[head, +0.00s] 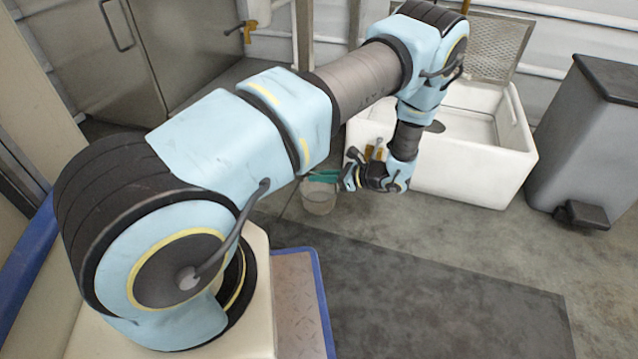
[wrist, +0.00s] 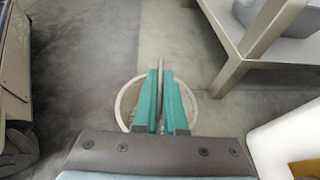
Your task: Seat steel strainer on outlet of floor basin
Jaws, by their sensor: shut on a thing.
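My gripper (head: 326,175), with green fingers, is low in front of the white floor basin (head: 462,184), outside it to the left. In the wrist view its fingers (wrist: 160,100) are shut on a thin grey piece (wrist: 161,66), seen edge-on. I cannot tell whether this is the steel strainer or a handle. A pale bucket (head: 319,200) is right below the fingers, and its round rim shows behind them in the wrist view (wrist: 118,104). A dark grey disc (head: 435,126) shows in the basin, partly behind my arm. I cannot tell whether it is the outlet or a strainer.
A brass valve (head: 374,152) is at the basin's front left. A mesh panel (head: 492,48) stands behind the basin. A grey pedal bin (head: 590,140) is at the right. A metal cabinet (head: 150,60) is at the back left. A dark mat (head: 430,290) covers clear floor in front.

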